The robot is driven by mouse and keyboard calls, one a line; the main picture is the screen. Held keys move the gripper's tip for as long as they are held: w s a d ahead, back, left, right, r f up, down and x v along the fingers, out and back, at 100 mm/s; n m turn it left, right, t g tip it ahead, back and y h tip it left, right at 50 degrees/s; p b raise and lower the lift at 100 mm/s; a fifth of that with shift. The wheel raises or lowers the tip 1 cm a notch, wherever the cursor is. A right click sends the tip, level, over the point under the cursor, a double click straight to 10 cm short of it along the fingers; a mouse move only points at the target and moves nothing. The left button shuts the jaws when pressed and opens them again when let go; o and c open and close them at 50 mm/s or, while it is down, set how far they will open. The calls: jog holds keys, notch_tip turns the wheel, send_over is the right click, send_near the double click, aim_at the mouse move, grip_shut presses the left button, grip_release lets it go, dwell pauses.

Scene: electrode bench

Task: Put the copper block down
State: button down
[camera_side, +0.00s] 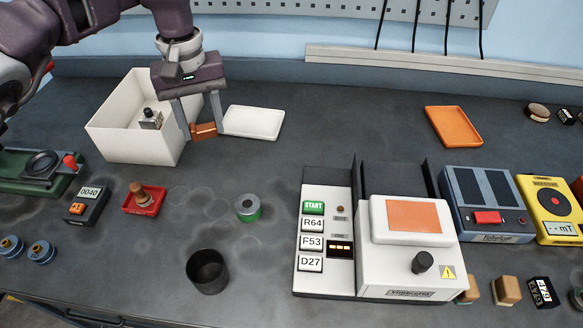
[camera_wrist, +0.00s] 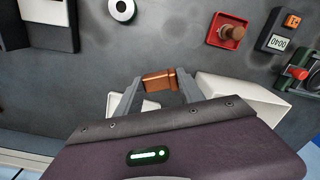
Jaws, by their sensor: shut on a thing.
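My gripper (camera_side: 204,130) is shut on the copper block (camera_side: 203,131), an orange-brown piece held between the two grey fingers. In the wrist view the copper block (camera_wrist: 160,80) lies across the gap between the fingertips of my gripper (camera_wrist: 158,84). In the side view it appears beside the right wall of the white box and near the left edge of the white tray (camera_side: 254,122). Its height above the bench (camera_side: 210,215) is hard to tell.
The open white box (camera_side: 140,147) holds a small metal-topped piece (camera_side: 150,118). A red tray (camera_side: 143,199) with a knob, a green-grey ring (camera_side: 248,207) and a black cup (camera_side: 208,271) stand nearer. An orange tray (camera_side: 453,126) lies back right. Bench between the trays is clear.

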aim_at(247, 176)
jog(key=d+f+m, duration=0.1)
jog(key=d+m, duration=0.4)
jog(key=d, duration=0.2)
notch_tip(247, 176, down, 10)
jog(key=shift+r, duration=0.1)
jog(key=shift+f, duration=0.2)
jog(key=c, duration=0.7)
grip_release()
notch_tip(247, 176, up, 8)
jog(key=shift+s+f, duration=0.1)
